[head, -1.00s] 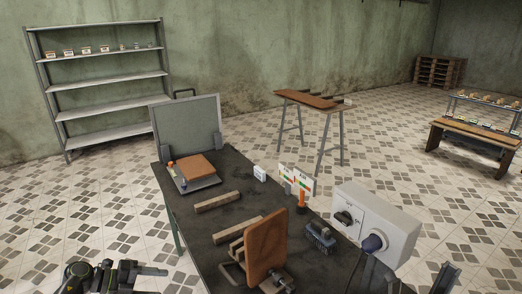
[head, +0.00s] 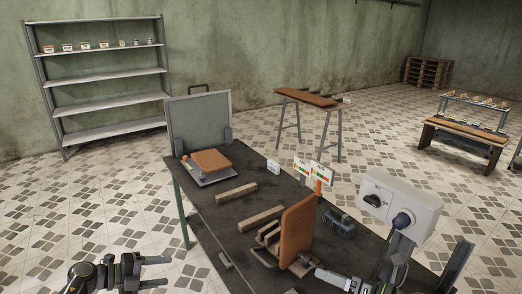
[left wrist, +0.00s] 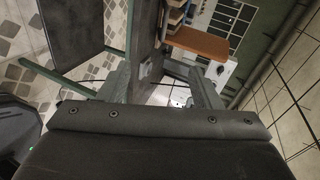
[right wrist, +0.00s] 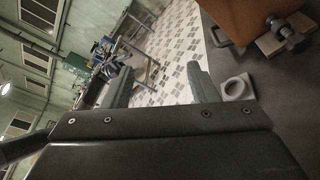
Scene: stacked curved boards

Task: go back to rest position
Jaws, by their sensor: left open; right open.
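My left gripper (head: 152,272) is at the lower left of the head view, off the near left side of the workbench (head: 215,232). Its fingers (left wrist: 163,85) stand apart with nothing between them in the left wrist view. My right gripper (right wrist: 160,88) shows in the right wrist view with its fingers apart and empty. A brown curved board (head: 297,230) stands upright in a clamp fixture (head: 268,240) on the bench. Its lower part shows at the top right of the right wrist view (right wrist: 243,18).
A brown pad (head: 211,161) lies on a scale-like plate behind wooden blocks (head: 237,193). A brush (head: 340,224) and a white control box (head: 400,202) stand on the right. A grey ring-like part (right wrist: 238,87) lies near my right gripper. Floor left of the bench is clear.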

